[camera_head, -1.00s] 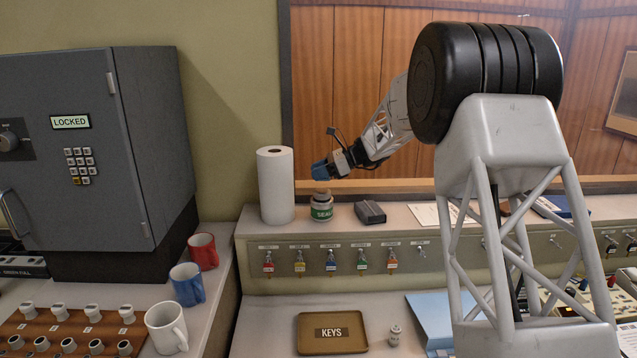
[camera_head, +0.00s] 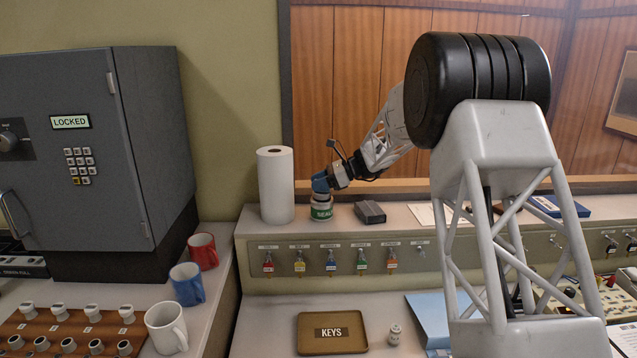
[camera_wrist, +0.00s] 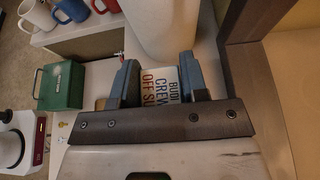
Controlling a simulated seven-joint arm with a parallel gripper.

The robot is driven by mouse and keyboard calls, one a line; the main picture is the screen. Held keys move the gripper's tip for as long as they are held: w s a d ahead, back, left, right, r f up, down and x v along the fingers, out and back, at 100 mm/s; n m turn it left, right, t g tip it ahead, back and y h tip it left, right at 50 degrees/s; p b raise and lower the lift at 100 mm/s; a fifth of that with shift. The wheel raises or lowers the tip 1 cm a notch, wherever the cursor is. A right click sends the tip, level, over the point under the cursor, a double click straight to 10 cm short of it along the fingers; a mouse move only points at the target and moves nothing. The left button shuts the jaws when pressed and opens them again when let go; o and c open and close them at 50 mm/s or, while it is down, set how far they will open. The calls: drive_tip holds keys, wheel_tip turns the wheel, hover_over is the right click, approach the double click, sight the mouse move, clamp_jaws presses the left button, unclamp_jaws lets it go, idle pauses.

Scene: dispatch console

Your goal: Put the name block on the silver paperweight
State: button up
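My gripper (camera_head: 320,184) points down at the top of a tin with a green SEALS label (camera_head: 321,213) on the raised shelf. In the wrist view its two blue fingers (camera_wrist: 158,82) stand apart. A white lettered surface (camera_wrist: 162,78) shows between them; I cannot tell whether they touch it. A small tan piece (camera_wrist: 101,104) shows beside the left finger. A dark grey block (camera_head: 370,212) lies on the shelf, right of the tin. A small silver-grey piece (camera_head: 394,334) stands on the lower desk. I cannot tell for sure which is the name block or paperweight.
A white paper roll (camera_head: 275,185) stands close left of the tin. The brown KEYS tray (camera_head: 310,347) and a blue folder (camera_head: 430,314) lie on the lower desk. Coloured key tags hang along the shelf front. Mugs (camera_head: 187,284) stand at the left.

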drive_tip(key=o, duration=0.4)
drive_tip(key=shift+c, duration=0.2)
drive_tip(key=shift+r, duration=0.1)
drive_tip(key=shift+d+r, duration=0.1)
drive_tip(key=v, duration=1.1)
drive_tip(key=shift+d, duration=0.4)
drive_tip(key=shift+r, duration=0.1)
drive_tip(key=shift+s, duration=0.1)
